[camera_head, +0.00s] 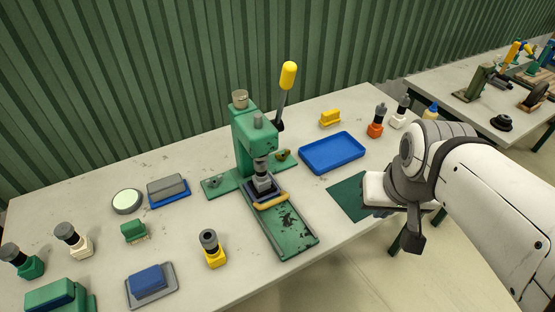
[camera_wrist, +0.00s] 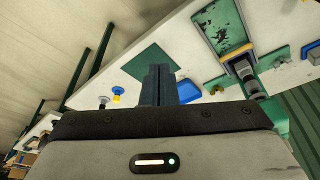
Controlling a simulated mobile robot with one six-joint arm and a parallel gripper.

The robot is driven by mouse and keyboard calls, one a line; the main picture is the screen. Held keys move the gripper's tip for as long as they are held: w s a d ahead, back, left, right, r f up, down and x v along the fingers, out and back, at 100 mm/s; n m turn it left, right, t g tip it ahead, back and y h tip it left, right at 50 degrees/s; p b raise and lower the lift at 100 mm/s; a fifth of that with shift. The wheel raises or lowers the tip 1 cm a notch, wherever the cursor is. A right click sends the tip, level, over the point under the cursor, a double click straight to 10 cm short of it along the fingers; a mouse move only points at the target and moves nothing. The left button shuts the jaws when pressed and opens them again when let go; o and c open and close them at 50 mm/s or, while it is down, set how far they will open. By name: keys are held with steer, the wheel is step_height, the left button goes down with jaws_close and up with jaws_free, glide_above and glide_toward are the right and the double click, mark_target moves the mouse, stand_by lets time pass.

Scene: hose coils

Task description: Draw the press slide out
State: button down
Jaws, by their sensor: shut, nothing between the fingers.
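The green arbor press (camera_head: 254,140) stands mid-table, with a lever topped by a yellow knob (camera_head: 288,75). Its dark slide (camera_head: 262,188) sits under the ram, at the back end of a worn green track (camera_head: 287,228). A yellow bar handle (camera_head: 271,203) lies across the slide's front. The wrist view also shows the handle (camera_wrist: 237,53) and the slide (camera_wrist: 246,72), to the right of the fingers. My gripper (camera_wrist: 158,85) is shut and empty, apart from the press. In the head view it is near the table's right front edge, by a dark green mat, its fingertips mostly hidden.
A blue tray (camera_head: 332,152) lies right of the press, and the green mat (camera_head: 350,196) lies between track and gripper. A yellow bottle (camera_head: 212,248) stands left of the track. Orange (camera_head: 376,121) and white (camera_head: 400,112) bottles stand behind my arm.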

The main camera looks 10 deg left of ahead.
steer(key=c, duration=2.2)
jaws_free()
steer(key=c, duration=2)
jaws_free()
steer(key=shift+c, duration=0.2)
steer(key=o, duration=0.7)
steer(key=w+a+f+m, duration=0.1)
steer(key=w+a, duration=0.1)
steer(key=w, duration=0.1)
steer(key=w+a+f+m+g+y, duration=0.1)
steer(key=w+a, duration=0.1)
steer(key=w+a+f+m+g+y+b, duration=0.1)
steer(key=w+a+f+m, duration=0.1)
steer(key=w, duration=0.1)
steer(key=shift+w+a, duration=0.35)
steer(key=shift+c, duration=0.2)
steer(key=m+g+y+b, duration=0.1)
steer(key=m+g+y, duration=0.15)
steer(key=m, duration=0.35)
glide_toward(275, 201)
steer(key=shift+m, duration=0.3)
steer(key=x, duration=0.8)
steer(key=shift+y, duration=0.25)
steer(key=shift+c, duration=0.4)
jaws_close()
